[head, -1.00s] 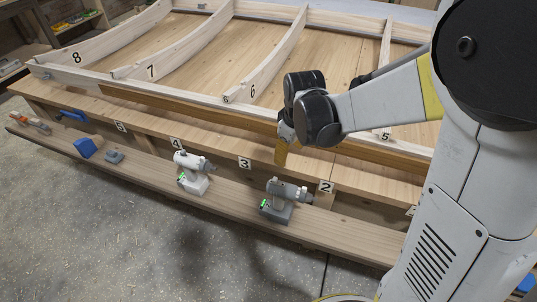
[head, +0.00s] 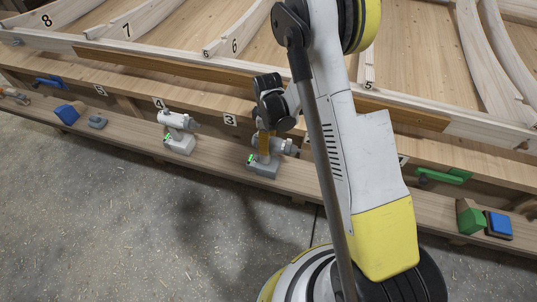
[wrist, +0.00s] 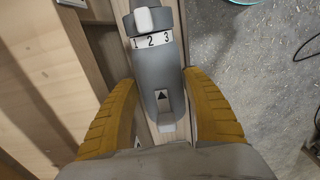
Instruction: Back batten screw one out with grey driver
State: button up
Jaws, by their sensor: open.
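The grey driver (head: 264,167) stands upright on the low front shelf, in front of the number plates. It also shows in the wrist view (wrist: 160,62), with a "1 2 3" ring and a black triangle on its top. My gripper (head: 264,146) is at the driver from above. In the wrist view its yellow ribbed fingers (wrist: 160,98) are open, one on each side of the driver's body, with gaps visible. A darker brown batten (head: 165,67) runs along the front of the ribbed frame. I cannot make out a screw in it.
A white driver (head: 178,140) stands left of the grey one on the shelf (head: 215,158). Blue blocks (head: 67,114) and a blue clamp (head: 50,83) lie farther left. A green clamp (head: 445,176) and green and blue blocks (head: 498,225) are at the right.

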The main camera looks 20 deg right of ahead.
notch_tip(320, 180, down, 5)
jog(key=b, duration=0.2)
jog(key=shift+s+d+b, duration=0.1)
jog(key=shift+s+b, duration=0.05)
jog(key=shift+b, duration=0.25)
jog(key=shift+r, duration=0.1)
jog(key=shift+c, duration=0.5)
grip_shut()
jog(key=shift+r, duration=0.2)
